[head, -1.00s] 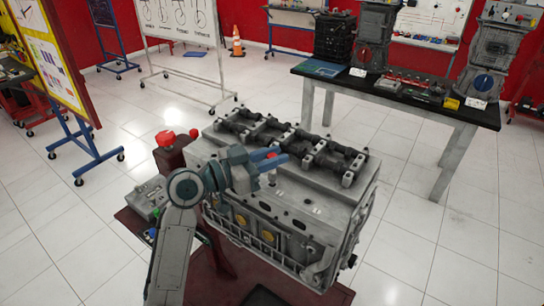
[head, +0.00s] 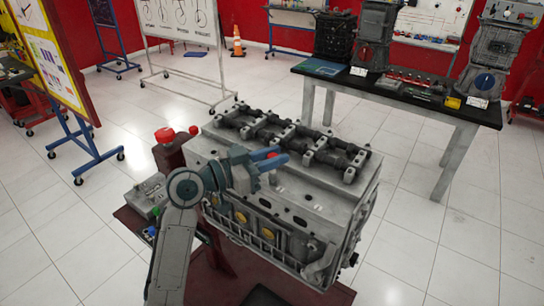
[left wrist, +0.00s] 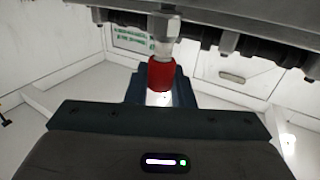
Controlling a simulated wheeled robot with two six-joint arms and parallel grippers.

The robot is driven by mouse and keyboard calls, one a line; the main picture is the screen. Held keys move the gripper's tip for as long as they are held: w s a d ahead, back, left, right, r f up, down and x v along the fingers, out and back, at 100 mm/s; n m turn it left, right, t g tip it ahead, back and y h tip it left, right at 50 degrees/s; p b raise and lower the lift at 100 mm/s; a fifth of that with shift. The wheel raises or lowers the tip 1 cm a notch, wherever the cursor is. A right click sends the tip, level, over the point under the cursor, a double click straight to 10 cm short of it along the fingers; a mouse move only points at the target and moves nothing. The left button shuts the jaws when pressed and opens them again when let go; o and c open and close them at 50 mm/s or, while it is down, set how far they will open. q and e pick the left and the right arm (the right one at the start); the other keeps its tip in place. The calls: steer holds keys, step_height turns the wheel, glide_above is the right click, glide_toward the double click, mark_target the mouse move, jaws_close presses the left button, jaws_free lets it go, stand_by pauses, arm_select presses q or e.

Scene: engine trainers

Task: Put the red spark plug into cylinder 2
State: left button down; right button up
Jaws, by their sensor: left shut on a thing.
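My left gripper (head: 272,160) has blue fingers and sits over the upper left part of the grey engine block (head: 325,190). It is shut on the red spark plug (left wrist: 161,73), which stands between the fingers in the left wrist view. The plug's pale metal end (left wrist: 163,30) points toward the engine edge at the top of that view. I cannot tell which hole is cylinder 2, or whether the plug touches the engine. My right gripper is not in view.
Dark camshaft parts (head: 290,138) run along the engine's top, just behind the gripper. A red knob (head: 165,135) on a post stands left of the engine. A black-topped table (head: 400,92) with engine parts stands behind right. Floor right of the engine is clear.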

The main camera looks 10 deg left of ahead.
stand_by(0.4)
arm_select(q)
steer(key=shift+f+b, duration=0.3)
steer(key=shift+b, duration=0.05)
steer(key=c, duration=1.2)
jaws_free()
steer(key=shift+o, duration=0.2)
steer(key=shift+s+a, duration=0.25)
steer(key=shift+a, duration=0.1)
steer(key=b+v, duration=0.4)
steer(key=v, duration=0.6)
steer(key=shift+d, duration=0.1)
